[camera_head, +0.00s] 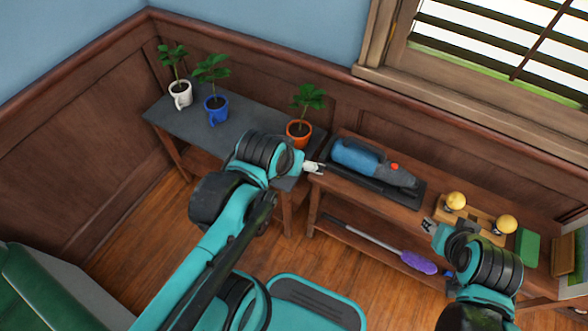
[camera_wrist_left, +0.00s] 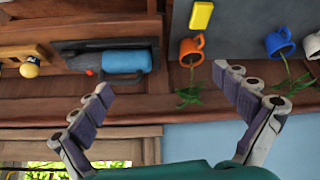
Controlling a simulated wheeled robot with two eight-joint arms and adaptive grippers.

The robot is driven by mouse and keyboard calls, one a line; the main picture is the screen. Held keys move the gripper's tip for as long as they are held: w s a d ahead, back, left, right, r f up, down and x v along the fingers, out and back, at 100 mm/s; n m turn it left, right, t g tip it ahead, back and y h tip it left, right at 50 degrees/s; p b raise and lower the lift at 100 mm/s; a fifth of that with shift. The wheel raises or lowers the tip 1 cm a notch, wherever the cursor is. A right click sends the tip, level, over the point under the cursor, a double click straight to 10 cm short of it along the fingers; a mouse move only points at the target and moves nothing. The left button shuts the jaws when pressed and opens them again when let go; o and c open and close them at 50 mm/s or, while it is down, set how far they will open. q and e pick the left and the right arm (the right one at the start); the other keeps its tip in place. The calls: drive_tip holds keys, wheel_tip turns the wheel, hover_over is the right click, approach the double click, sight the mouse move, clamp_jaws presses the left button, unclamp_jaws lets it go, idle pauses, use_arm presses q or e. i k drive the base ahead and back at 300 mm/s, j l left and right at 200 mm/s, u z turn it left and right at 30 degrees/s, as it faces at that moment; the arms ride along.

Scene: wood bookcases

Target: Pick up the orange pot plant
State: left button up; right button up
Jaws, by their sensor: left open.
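The orange pot (camera_head: 299,133) with a green leafy plant (camera_head: 308,98) stands upright at the right end of the grey-topped table. It also shows in the left wrist view, where the picture is upside down, as an orange pot (camera_wrist_left: 191,51) with its plant hanging downward. My left gripper (camera_head: 313,168) is in front of and slightly right of the pot, apart from it.
A blue mug plant (camera_head: 216,112) and a white mug plant (camera_head: 181,95) stand farther left on the grey table (camera_head: 172,122). A yellow block (camera_wrist_left: 201,15) lies near the orange pot. A blue vacuum (camera_head: 358,157) lies on the wooden shelf to the right.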

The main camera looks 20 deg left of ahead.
sight(300, 130)
drive_tip(key=i+j, duration=0.1)
drive_tip(key=j, duration=0.35)
drive_tip(key=i+j, duration=0.15)
drive_tip(key=j, duration=0.3)
drive_tip(key=i+j+z, duration=0.1)
drive_tip(key=j, duration=0.3)
drive_tip(key=i+j, duration=0.1)
drive_tip(key=j, duration=0.35)
